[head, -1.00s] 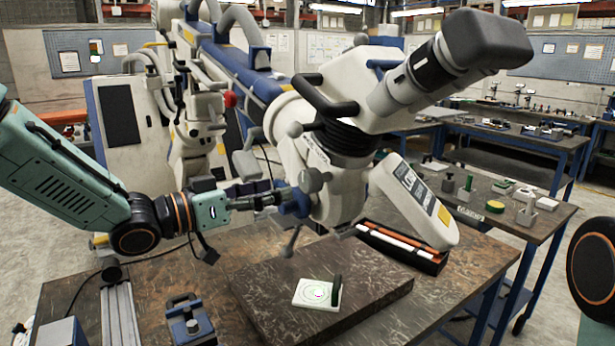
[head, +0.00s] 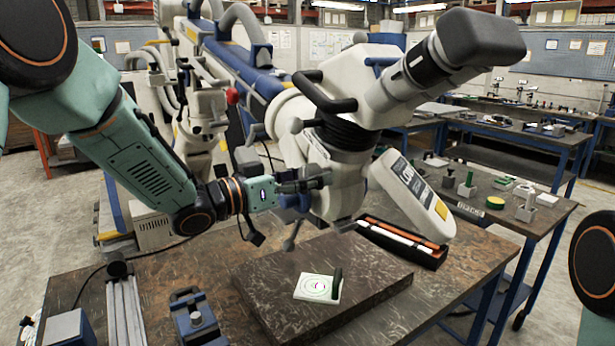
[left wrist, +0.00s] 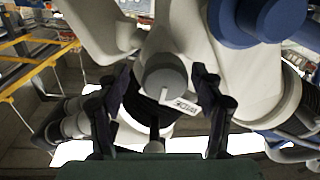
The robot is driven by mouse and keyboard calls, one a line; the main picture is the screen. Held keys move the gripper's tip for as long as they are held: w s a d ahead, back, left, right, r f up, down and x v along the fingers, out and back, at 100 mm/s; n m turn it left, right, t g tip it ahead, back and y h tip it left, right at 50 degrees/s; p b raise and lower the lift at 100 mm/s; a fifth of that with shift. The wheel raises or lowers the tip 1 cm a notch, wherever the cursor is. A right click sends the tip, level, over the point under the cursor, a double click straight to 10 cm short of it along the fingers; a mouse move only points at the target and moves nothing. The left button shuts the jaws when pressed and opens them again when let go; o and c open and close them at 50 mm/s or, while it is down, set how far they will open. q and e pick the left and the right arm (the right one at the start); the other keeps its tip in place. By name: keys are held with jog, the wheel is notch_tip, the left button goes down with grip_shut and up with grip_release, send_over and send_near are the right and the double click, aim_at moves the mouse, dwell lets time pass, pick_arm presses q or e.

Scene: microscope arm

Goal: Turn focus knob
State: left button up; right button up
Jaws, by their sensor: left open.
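The large white microscope head (head: 330,200) hangs on its boom over the bench. A round grey knob (left wrist: 166,75) on its side shows in the left wrist view, beside a small white label; I take it for the focus knob. My left gripper (head: 312,180) is at the side of the microscope head. The left wrist view shows its two dark fingers (left wrist: 163,90) open, one on each side of the grey knob. I cannot tell whether they touch it. In the head view the fingers mostly hide this knob. My right gripper is not in view.
A blue round part (left wrist: 265,18) is close at the upper right in the left wrist view. Below the microscope, a dark slab (head: 375,290) on the bench carries a white printed square (head: 318,288). A blue clamp-like block (head: 196,318) stands at the front left.

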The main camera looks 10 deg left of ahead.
pick_arm(q)
jog(key=shift+w+a+f, duration=0.2)
jog(key=shift+w, duration=0.15)
jog(key=shift+c, duration=0.4)
jog(key=shift+s+d+r, duration=0.1)
jog(key=shift+s+d, duration=0.05)
jog(key=c, duration=1.1)
jog(key=shift+o, duration=0.2)
jog(key=shift+m, duration=0.3)
jog(key=m+b, duration=0.1)
jog(key=m, duration=0.1)
jog(key=shift+m, duration=0.4)
jog(key=shift+m+b, duration=1.15)
jog(key=shift+m, duration=0.55)
